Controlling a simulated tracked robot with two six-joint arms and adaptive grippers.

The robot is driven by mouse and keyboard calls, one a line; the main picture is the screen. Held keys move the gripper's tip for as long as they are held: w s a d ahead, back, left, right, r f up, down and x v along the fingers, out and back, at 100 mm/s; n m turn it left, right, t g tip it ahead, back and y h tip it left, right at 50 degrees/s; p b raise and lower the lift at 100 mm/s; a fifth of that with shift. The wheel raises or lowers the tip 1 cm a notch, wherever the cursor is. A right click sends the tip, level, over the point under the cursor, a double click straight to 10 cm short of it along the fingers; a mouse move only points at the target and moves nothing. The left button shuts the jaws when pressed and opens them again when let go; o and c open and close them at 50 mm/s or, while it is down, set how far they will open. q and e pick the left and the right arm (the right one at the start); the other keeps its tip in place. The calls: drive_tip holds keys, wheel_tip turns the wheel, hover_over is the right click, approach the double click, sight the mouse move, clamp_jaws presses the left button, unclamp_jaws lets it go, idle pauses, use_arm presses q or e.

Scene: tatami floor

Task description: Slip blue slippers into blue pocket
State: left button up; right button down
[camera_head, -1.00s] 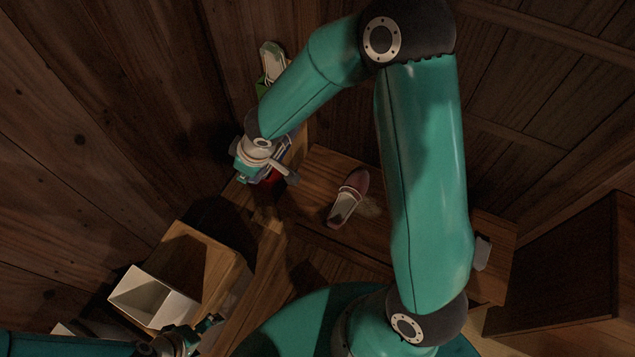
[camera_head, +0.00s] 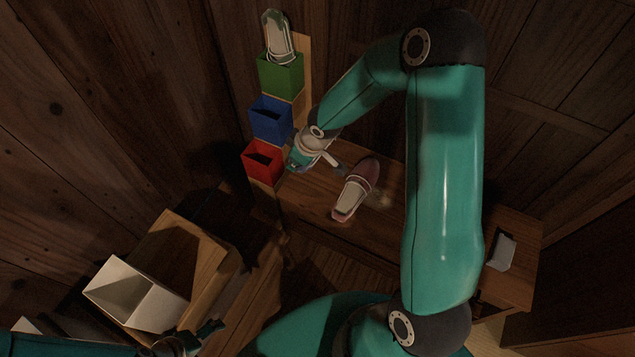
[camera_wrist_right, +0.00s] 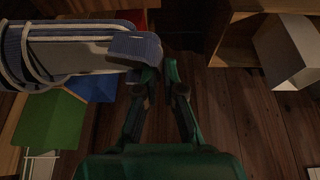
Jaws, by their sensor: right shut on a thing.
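The blue pocket (camera_head: 271,120) hangs between the green pocket (camera_head: 281,75) and the red pocket (camera_head: 262,160) in the head view; its opening shows dark. My right gripper (camera_head: 297,160) is just right of the blue and red pockets. In the right wrist view, a blue and grey slipper (camera_wrist_right: 75,50) lies across the upper left, its blue end at the fingertips. My right gripper (camera_wrist_right: 165,75) is shut on it. The slipper hides part of the blue pocket (camera_wrist_right: 97,88). In the head view the held slipper is not clear. My left gripper (camera_head: 203,337) is at the lower left; its jaw opening is unclear.
A pale green slipper (camera_head: 279,35) stands in the green pocket. A reddish slipper (camera_head: 357,188) lies on the wooden bench (camera_head: 318,205). A white open box (camera_head: 135,295) and a wooden box (camera_head: 195,250) stand at lower left. A dark wooden wall is close behind the pockets.

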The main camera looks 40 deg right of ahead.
wheel_tip(320, 180, down, 20)
drive_tip(key=b, duration=1.6)
drive_tip(key=shift+b, duration=0.3)
drive_tip(key=shift+r, duration=0.1)
drive_tip(key=c, duration=1.7)
unclamp_jaws()
drive_tip(key=o, duration=0.4)
